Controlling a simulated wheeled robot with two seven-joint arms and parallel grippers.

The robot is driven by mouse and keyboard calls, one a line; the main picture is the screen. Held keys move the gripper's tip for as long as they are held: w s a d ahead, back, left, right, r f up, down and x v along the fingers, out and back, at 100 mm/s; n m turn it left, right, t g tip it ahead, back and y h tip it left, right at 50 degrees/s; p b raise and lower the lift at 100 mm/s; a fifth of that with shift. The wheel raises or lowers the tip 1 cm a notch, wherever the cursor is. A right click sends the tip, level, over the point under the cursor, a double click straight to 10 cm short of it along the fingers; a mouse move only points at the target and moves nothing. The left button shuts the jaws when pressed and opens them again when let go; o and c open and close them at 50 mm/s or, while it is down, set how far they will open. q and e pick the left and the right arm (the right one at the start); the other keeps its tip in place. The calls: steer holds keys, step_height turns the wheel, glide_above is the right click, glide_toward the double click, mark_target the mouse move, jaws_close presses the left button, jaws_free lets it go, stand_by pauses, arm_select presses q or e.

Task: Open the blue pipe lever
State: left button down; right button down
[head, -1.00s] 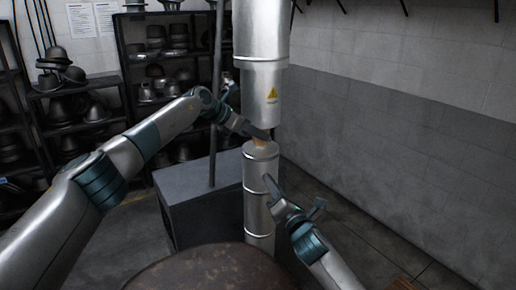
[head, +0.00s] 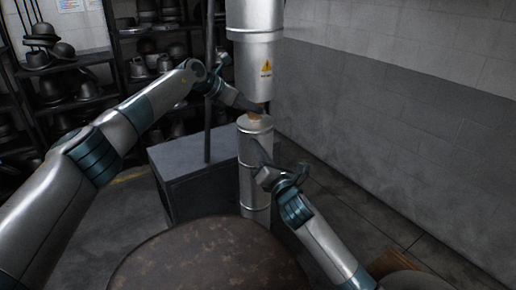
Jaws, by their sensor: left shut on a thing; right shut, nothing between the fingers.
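A metal pipe stands ahead, with an upper cylinder (head: 256,47) bearing a yellow warning sticker and a lower cylinder (head: 254,185) beneath it. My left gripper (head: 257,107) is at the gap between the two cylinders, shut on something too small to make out. A small tan patch (head: 256,117) shows on top of the lower cylinder beneath it. My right gripper (head: 258,150) is shut and empty, in front of the lower cylinder's upper part. I cannot tell if it touches. I cannot make out a blue lever; my grippers may hide it.
A dark grey box (head: 195,178) with a vertical pole stands left of the pipe. A rusty round top (head: 205,258) fills the near foreground. Shelves with metal hat forms (head: 60,50) line the back left.

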arm_select(q)
steer(key=shift+s+d+f, duration=0.15)
steer(key=shift+d, duration=0.05)
arm_select(e)
steer(key=w+a+r, duration=0.1)
steer(key=w+r, duration=0.3)
steer(key=w, duration=0.4)
steer(key=shift+a+r, duration=0.2)
steer(key=shift+r, duration=0.15)
steer(key=shift+r, duration=0.1)
